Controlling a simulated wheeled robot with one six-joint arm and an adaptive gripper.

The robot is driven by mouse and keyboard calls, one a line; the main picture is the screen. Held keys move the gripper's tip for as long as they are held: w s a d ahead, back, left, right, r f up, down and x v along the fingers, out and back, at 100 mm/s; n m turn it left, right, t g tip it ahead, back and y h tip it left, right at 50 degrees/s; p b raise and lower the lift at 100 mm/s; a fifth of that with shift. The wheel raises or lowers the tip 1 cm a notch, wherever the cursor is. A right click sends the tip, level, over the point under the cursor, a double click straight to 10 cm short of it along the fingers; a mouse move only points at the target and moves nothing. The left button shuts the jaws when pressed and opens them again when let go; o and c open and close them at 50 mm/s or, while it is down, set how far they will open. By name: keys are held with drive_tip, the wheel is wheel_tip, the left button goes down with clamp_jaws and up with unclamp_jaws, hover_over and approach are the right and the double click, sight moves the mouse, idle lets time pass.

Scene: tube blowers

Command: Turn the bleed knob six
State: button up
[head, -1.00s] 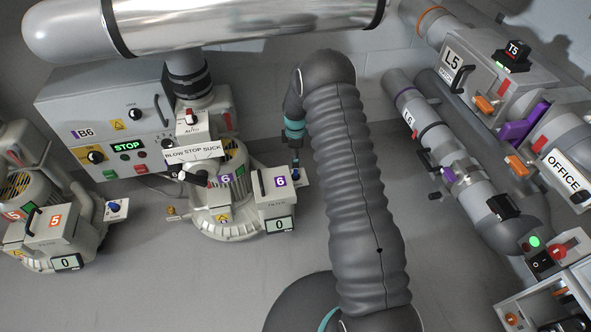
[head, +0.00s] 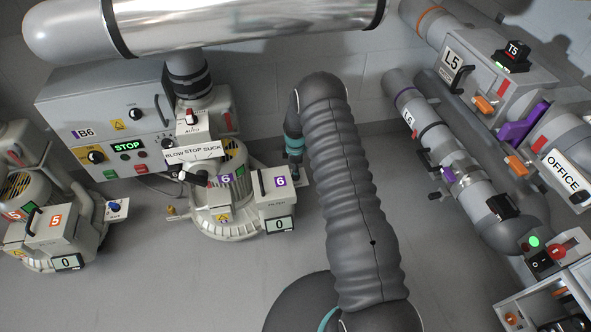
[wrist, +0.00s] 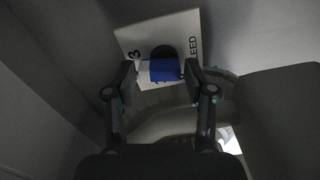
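The bleed knob six (wrist: 165,70) is a blue knob with a white end at its left, on a white plate (wrist: 192,24) printed "BLEED". In the wrist view my gripper (wrist: 161,72) has one fingertip on each side of the knob, very close to it. The fingers stand apart and look open; contact with the knob is not clear. In the head view my gripper (head: 294,172) points down at the small plate right of blower 6's filter box (head: 277,207). The knob is hidden there.
Blower 6 (head: 226,215) has a display reading 0 and a "BLOW STOP SUCK" label. Control box B6 (head: 110,115) shows STOP behind it. Blower 5 (head: 50,235) stands at the left. Pipe L6 (head: 440,150) runs at the right. The floor in front is clear.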

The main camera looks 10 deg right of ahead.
drive_tip(key=c, duration=0.6)
drive_tip(key=shift+f+m+b, duration=0.1)
drive_tip(key=shift+m+b, duration=0.2)
drive_tip(key=shift+b, duration=0.05)
drive_tip(key=shift+f+m+b, duration=0.1)
drive_tip(key=shift+m+b, duration=0.8)
drive_tip(key=m+b, duration=0.2)
drive_tip(key=shift+d+m, duration=0.1)
drive_tip(key=shift+m, duration=0.2)
drive_tip(key=m+b, duration=0.1)
drive_tip(key=m, duration=0.1)
drive_tip(key=m+b, duration=0.1)
drive_tip(key=m, duration=0.2)
drive_tip(key=shift+s+d+m+b, duration=0.1)
drive_tip(key=shift+s+m+b, duration=0.1)
drive_tip(key=shift+m+b, duration=0.1)
drive_tip(key=shift+r, duration=0.2)
